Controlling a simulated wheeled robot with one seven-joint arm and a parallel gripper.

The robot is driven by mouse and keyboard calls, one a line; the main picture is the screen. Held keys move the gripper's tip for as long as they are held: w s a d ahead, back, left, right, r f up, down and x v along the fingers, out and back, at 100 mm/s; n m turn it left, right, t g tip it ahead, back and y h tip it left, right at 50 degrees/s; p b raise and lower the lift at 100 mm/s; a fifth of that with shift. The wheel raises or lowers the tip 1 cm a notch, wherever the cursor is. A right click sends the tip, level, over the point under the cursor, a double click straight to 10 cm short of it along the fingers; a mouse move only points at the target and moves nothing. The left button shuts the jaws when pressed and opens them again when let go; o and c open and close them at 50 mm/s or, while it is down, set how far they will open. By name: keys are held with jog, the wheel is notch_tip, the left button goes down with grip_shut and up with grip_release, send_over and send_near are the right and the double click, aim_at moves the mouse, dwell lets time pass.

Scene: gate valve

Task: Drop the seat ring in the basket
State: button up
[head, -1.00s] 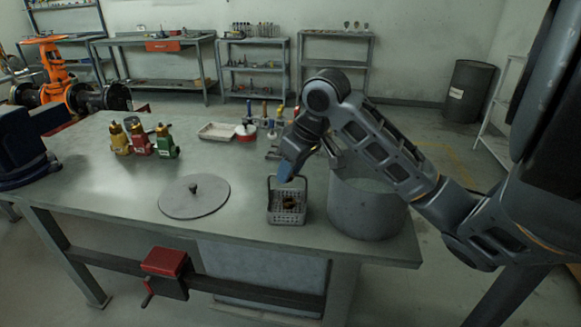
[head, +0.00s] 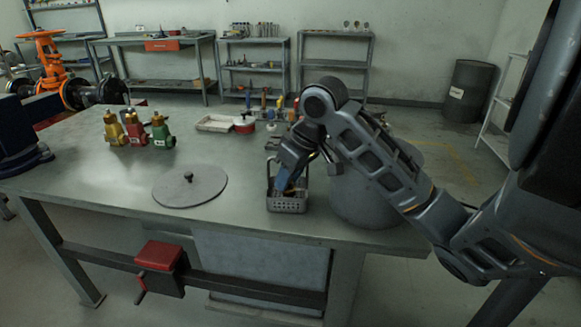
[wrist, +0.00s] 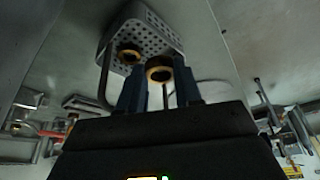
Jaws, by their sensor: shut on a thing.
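The basket (head: 288,206) is a small grey perforated basket with a raised handle, upright near the front edge of the bench. It also shows in the wrist view (wrist: 165,30). My gripper (head: 285,183) points down at the basket's opening, inside or just above the rim. In the wrist view, my blue fingers are shut on a brass-coloured seat ring (wrist: 159,70). Another brass-coloured ring-like part (wrist: 128,54) lies in the basket, apart from the held ring. In the head view the held ring is hidden by the gripper and basket.
A large grey drum (head: 365,195) stands close to the basket's right, beside my arm. A round lid (head: 190,188) with a knob lies to the left. Yellow, red and green valves (head: 138,132) stand further back. The bench between is clear.

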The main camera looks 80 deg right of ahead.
jog(key=shift+s+d, duration=0.1)
jog(key=shift+r, duration=0.1)
jog(key=o, duration=1.1)
jog(key=shift+r, duration=0.1)
notch_tip(320, 180, up, 8)
jog(key=p, duration=0.6)
dwell(0.4)
dwell(0.5)
